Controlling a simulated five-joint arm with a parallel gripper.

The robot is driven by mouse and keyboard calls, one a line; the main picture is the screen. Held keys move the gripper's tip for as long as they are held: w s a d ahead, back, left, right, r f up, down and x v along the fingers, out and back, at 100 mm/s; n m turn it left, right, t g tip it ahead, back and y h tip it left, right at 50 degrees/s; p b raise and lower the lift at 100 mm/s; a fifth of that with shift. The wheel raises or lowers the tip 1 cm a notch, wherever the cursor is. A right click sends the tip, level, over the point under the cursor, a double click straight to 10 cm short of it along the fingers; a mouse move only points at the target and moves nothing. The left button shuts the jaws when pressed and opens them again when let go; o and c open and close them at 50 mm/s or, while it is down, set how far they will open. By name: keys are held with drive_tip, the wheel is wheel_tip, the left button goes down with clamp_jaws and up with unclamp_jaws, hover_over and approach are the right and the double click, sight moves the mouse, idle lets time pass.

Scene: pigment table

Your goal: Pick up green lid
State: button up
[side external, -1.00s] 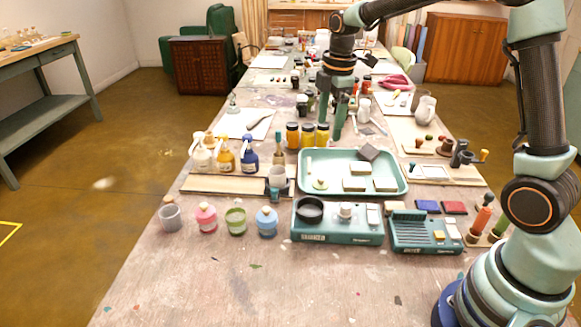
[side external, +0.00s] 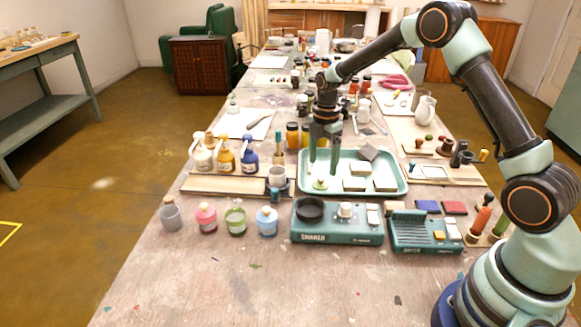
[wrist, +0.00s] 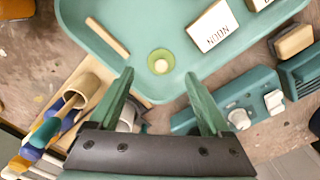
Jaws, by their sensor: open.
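The green lid (side external: 320,184) is a small round disc with a pale knob. It lies flat at the front left of the teal tray (side external: 400,182), and also shows in the wrist view (wrist: 160,61). My gripper (side external: 323,168) is open and empty, pointing down over the tray's left part, close above the lid. In the wrist view my gripper (wrist: 160,74) has its two fingertips spread to either side, with the lid between and just beyond them. I cannot tell the exact height. The green jar (side external: 235,222) stands at the front, between a pink and a blue one.
Pale blocks (side external: 354,184) lie right of the lid in the tray. A thin pale stick (wrist: 107,37) lies left of it. A teal device (side external: 337,225) stands in front of the tray, and a cup (side external: 277,178) to its left. The front table is mostly clear.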

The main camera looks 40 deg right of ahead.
sight(321, 179)
drive_tip(key=f, duration=0.5)
drive_tip(key=shift+s+a, duration=0.1)
drive_tip(key=shift+a, duration=0.15)
clamp_jaws()
